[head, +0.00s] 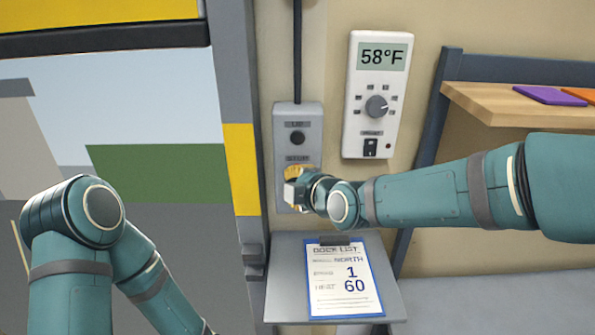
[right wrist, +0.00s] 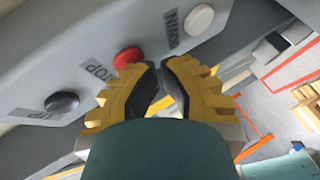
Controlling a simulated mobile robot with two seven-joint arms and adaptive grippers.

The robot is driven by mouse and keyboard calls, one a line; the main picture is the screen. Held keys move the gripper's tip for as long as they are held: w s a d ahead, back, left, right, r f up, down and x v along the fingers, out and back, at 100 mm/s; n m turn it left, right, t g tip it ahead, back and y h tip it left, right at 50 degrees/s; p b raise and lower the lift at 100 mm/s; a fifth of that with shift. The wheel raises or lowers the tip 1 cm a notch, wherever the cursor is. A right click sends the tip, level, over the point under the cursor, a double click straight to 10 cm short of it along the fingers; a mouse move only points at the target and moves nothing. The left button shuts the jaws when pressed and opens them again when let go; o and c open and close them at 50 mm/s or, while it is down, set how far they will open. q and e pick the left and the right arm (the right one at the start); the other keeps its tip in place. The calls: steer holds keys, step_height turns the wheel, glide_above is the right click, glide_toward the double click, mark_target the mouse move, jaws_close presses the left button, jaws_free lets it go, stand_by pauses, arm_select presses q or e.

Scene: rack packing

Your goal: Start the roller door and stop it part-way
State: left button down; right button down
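The grey control box (head: 297,120) is on the wall beside the doorway, with a dark UP button (head: 297,138). The right wrist view shows its black UP button (right wrist: 62,102), red STOP button (right wrist: 127,58) and white DOWN button (right wrist: 199,19). My right gripper (right wrist: 158,70) has its yellow fingers together and empty, tips close to STOP; contact cannot be told. In the head view my right gripper (head: 294,190) covers the box's lower part. A yellow-and-grey panel with a black lower edge, seemingly the roller door (head: 100,38), crosses the top of the opening. My left gripper is out of view.
A thermostat (head: 378,60) right of the box reads 58°F. Below, a grey shelf (head: 285,290) holds a clipboard (head: 343,275) reading "Dock list", "North", 1 and "Heat 60". A wooden shelf (head: 480,98) is at right. The doorway shows open ground outside.

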steer(key=shift+s, duration=0.75)
steer(key=s+p, duration=0.1)
steer(key=s, duration=0.4)
steer(key=shift+p, duration=0.3)
steer(key=shift+f, duration=0.1)
